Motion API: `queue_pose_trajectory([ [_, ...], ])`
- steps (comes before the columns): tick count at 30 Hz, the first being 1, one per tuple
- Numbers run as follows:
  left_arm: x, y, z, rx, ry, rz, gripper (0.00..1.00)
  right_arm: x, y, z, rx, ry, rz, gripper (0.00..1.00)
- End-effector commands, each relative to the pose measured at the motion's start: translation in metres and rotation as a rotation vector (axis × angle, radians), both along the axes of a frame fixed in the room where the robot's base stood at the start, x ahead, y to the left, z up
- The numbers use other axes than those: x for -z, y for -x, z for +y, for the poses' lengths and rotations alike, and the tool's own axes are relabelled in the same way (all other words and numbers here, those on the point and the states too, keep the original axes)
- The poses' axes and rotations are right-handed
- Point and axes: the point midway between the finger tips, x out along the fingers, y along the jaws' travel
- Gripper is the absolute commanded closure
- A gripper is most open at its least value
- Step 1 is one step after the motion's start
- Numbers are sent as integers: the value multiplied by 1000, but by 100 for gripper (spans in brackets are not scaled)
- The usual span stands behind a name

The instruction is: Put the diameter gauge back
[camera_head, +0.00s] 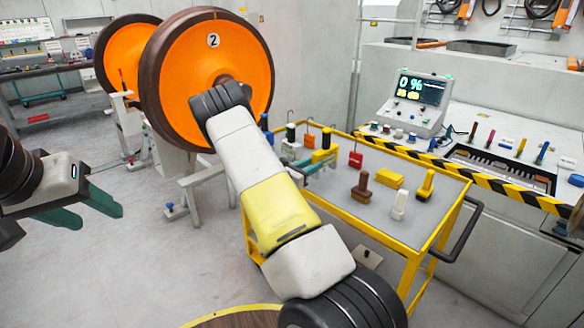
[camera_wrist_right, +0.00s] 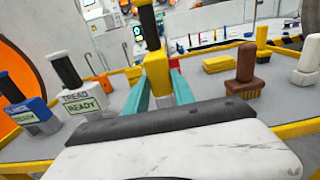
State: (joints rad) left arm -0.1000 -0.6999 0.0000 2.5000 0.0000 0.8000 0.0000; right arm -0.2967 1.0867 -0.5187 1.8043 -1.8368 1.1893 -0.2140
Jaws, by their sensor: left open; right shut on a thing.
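A yellow block with a black handle, likely the diameter gauge (camera_head: 324,154), is held upright at the cart's far left part. It also shows in the right wrist view (camera_wrist_right: 157,72); no label on it is readable. My right gripper (camera_wrist_right: 159,90) is shut on it, with a teal finger on each side. My right forearm hides part of the cart and the wheel. I cannot tell whether the gauge's underside touches the cart top (camera_head: 378,214). My left gripper (camera_head: 100,212) is open and empty at the left, over the floor.
In the wrist view a "TREAD READY" gauge (camera_wrist_right: 84,98) and a blue gauge (camera_wrist_right: 32,110) stand left of the held one. A brown stamp-like tool (camera_head: 362,190), yellow block (camera_head: 390,178), white tool (camera_head: 399,205) and yellow tool (camera_head: 425,187) stand right. An orange wheel (camera_head: 190,85) stands behind.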

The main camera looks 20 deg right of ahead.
Motion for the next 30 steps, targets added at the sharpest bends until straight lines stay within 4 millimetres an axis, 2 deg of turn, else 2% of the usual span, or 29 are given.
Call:
queue_pose_trajectory([
  [3, 0, 0, 0, 0, 0, 0, 49, 0, -8, -6, 1, 3, -1, 100],
  [10, 0, 0, 0, 0, 0, 0, 49, 34, -7, -6, 1, 4, 1, 100],
  [20, 0, 0, 0, 0, 0, 0, 49, 37, -7, -5, 0, 3, -1, 100],
  [21, 0, 0, 0, 0, 0, 0, 49, 37, -7, -5, 0, 0, 0, 64],
  [23, 0, 0, 0, 0, 0, 0, 49, 37, -7, -5, 0, 0, 0, 52],
  [24, 0, 0, 0, 0, 0, 0, 49, 37, -7, -5, 0, 0, 0, 48],
  [30, 0, 0, 0, 0, 0, 0, 49, 37, -7, -5, 0, 0, 0, 48],
])
